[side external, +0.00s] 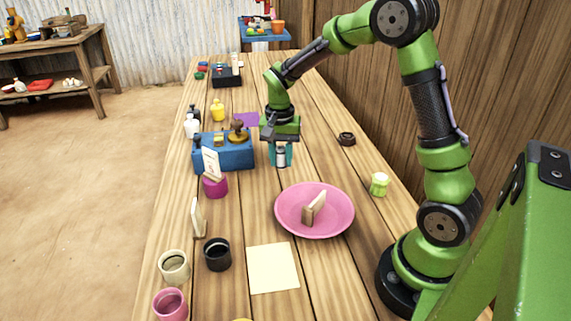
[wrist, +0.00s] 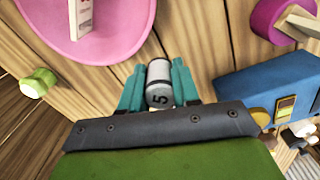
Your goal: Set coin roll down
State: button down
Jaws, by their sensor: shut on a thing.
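The coin roll (wrist: 158,86) is a small grey and white cylinder with a dark "5" on its end. My gripper (wrist: 157,92) is shut on it, with a teal finger on each side. In the side external view the coin roll (side external: 281,155) hangs between the fingers of my gripper (side external: 280,156), just right of the blue box. From these views I cannot tell whether its lower end touches the table.
The blue box (side external: 225,158) bears small items and stands close on the left. A pink plate (side external: 290,220) with a block (side external: 314,207) on it lies nearer the camera. Bare planks lie between.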

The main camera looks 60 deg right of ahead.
jog(key=m, duration=0.1)
send_near(286, 180)
notch_tip(286, 180, down, 6)
jog(key=shift+d+f, duration=0.1)
jog(key=shift+f, duration=0.05)
dwell(0.3)
jog(key=c, duration=0.8)
grip_release()
jog(key=shift+f, duration=0.15)
